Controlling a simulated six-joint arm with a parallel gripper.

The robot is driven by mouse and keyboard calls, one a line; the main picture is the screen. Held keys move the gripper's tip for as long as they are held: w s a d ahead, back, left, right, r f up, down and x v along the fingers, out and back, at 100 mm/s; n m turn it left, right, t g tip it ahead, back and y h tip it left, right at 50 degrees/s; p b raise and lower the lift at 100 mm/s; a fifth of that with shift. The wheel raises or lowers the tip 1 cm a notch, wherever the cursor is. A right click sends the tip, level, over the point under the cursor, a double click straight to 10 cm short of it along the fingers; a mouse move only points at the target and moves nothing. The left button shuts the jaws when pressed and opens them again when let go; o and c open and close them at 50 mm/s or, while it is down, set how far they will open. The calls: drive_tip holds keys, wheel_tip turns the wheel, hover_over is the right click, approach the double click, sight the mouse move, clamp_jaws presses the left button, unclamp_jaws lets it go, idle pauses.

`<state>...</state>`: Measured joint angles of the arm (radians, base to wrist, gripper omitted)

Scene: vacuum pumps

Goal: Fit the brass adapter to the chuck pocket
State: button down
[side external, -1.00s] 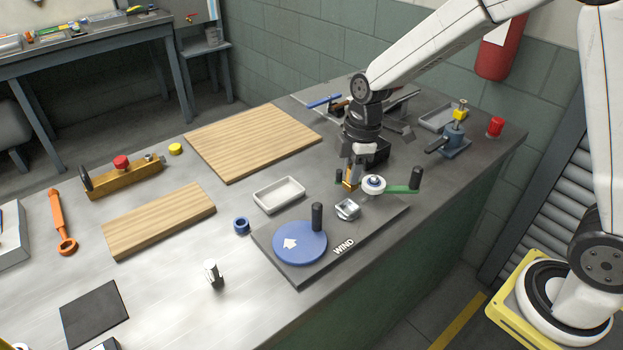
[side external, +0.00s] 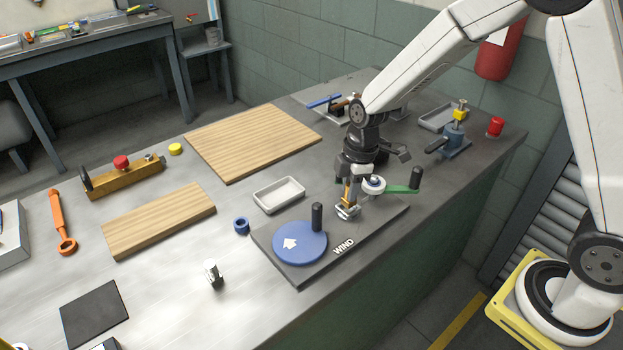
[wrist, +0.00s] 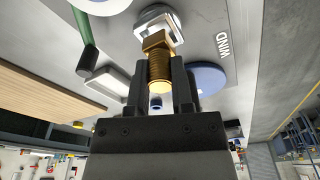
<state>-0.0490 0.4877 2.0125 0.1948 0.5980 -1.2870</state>
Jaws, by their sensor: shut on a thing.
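The brass adapter (side external: 347,190) has a hex end and a ribbed body, which shows clearly in the wrist view (wrist: 159,68). My gripper (side external: 352,175) is shut on it, with one black finger on either side in the wrist view (wrist: 158,80). The silver square chuck (side external: 347,212) sits on the dark board, directly below the adapter in the side view. In the wrist view the adapter's hex end overlaps the edge of the chuck (wrist: 153,17). I cannot tell whether they touch. The pocket's inside is partly hidden.
The dark board (side external: 300,283) marked WIND carries a blue disc (side external: 294,243) with an upright black handle (side external: 317,216). A white wheel and green crank arm (side external: 400,189) stand close to my gripper's right. A pale tray (side external: 279,195) and blue ring (side external: 242,226) lie left.

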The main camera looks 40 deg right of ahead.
drive_tip(key=shift+f, duration=1)
idle(0.8)
drive_tip(key=shift+c, duration=2.1)
unclamp_jaws()
drive_tip(key=shift+s+d+r, duration=0.1)
drive_tip(key=shift+d+r, duration=0.05)
drive_tip(key=shift+r, duration=1.15)
drive_tip(key=shift+s+d+r, duration=0.1)
drive_tip(key=shift+d+r, duration=0.05)
drive_tip(key=shift+r, duration=1.15)
drive_tip(key=shift+d+r, duration=0.15)
drive_tip(key=shift+r, duration=1.15)
drive_tip(key=shift+s+d+m, duration=0.1)
drive_tip(key=shift+s+m, duration=0.3)
drive_tip(key=s+d+f+m+t+h, duration=0.1)
drive_tip(key=s+d+m+t, duration=0.1)
drive_tip(key=s+m, duration=0.9)
drive_tip(key=shift+s+d+f+m, duration=0.35)
drive_tip(key=shift+d+f+m, duration=0.05)
drive_tip(key=shift+m, duration=0.4)
